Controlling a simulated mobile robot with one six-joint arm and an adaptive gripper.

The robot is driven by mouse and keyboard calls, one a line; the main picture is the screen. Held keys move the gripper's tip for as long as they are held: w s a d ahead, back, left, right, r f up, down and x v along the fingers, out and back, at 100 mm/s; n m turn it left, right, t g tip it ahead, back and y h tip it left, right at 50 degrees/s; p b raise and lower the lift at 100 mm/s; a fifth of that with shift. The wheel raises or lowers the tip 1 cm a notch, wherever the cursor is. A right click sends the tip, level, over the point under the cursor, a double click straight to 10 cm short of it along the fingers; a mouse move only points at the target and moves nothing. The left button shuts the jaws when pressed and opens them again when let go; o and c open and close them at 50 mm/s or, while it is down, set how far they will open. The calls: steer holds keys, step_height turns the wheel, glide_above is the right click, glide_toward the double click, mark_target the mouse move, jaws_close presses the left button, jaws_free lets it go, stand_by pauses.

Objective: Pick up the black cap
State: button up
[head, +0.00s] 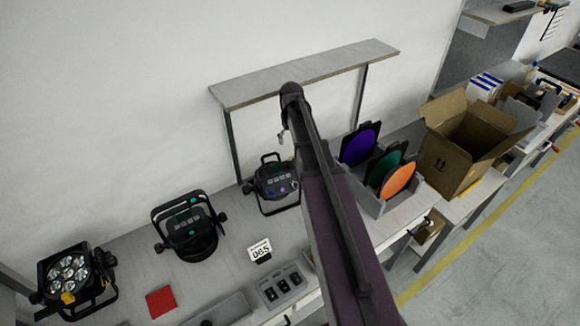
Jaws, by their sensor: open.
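I cannot make out a black cap for certain in the head view. A small dark object (207,322), cut off by the bottom edge beside a grey tray (232,306), may be it, but too little shows to tell. My arm rises from the bottom right to a dark joint near the middle and covers part of the bench. My gripper cannot be made out; the arm's far end is hidden behind its own links.
Black par cans (75,275), (187,228), (275,185) stand along the bench. A red cloth (160,302), a label card (260,250) and a grey holder (284,288) lie in front. Colour filters (398,178) and an open carton (450,150) stand right. A shelf (310,72) rises behind.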

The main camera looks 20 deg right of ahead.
mark_target(291, 163)
steer(key=shift+f+b, duration=4)
steer(key=shift+f, duration=0.15)
steer(key=shift+f+b, duration=2.6)
steer(key=c, duration=0.9)
steer(key=shift+r, duration=0.1)
step_height(291, 163, up, 4)
steer(key=p, duration=0.4)
steer(key=s, duration=0.5)
steer(key=s+a, duration=0.1)
steer(key=s, duration=0.4)
steer(key=s+a+r+p, duration=0.1)
steer(key=s, duration=0.5)
